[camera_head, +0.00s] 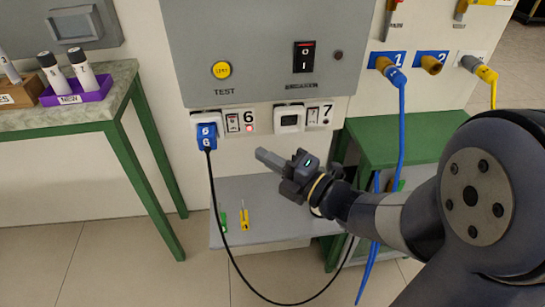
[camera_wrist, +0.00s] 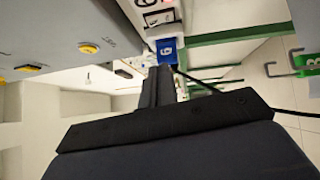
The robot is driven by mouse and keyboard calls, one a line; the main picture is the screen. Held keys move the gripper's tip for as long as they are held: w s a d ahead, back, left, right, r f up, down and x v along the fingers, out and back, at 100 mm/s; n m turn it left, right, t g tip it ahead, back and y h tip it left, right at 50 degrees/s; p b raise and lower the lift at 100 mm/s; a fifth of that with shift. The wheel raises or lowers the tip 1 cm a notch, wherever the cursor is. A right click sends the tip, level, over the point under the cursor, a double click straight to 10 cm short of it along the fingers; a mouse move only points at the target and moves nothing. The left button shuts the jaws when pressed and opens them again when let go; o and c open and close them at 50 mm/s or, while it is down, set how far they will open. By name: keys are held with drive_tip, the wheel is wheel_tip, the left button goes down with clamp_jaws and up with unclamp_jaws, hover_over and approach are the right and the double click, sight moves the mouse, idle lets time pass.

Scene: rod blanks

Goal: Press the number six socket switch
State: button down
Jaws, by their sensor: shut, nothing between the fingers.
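The number six socket has a blue plug (camera_head: 207,135) marked 6 in it, with a black cable hanging down. Its small switch (camera_head: 232,122) sits right of the plug, beside the "6" label (camera_head: 248,117) and a small red light (camera_head: 249,128). My gripper (camera_head: 260,154) is shut and empty, below and to the right of the switch, apart from it. In the wrist view my shut fingers (camera_wrist: 160,78) point toward the blue plug (camera_wrist: 167,50). Which way the switch is set is too small to tell.
The number seven socket (camera_head: 290,118) is to the right. Above is a grey panel with a yellow TEST button (camera_head: 221,70) and a black rocker switch (camera_head: 304,56). A grey shelf (camera_head: 270,215) holding screwdrivers is below. A green-legged table (camera_head: 108,110) stands left.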

sight(229, 121)
drive_tip(key=shift+w+a+r, duration=0.15)
drive_tip(key=shift+w+a, duration=0.95)
drive_tip(key=shift+w, duration=0.1)
drive_tip(key=shift+w+a+r, duration=0.2)
drive_tip(key=shift+w+a, duration=0.9)
drive_tip(key=shift+w, duration=0.15)
drive_tip(key=shift+w+a+r, duration=0.15)
drive_tip(key=shift+w+a, duration=0.95)
drive_tip(key=shift+w, duration=0.1)
drive_tip(key=shift+w, duration=0.1)
drive_tip(key=shift+r, duration=0.1)
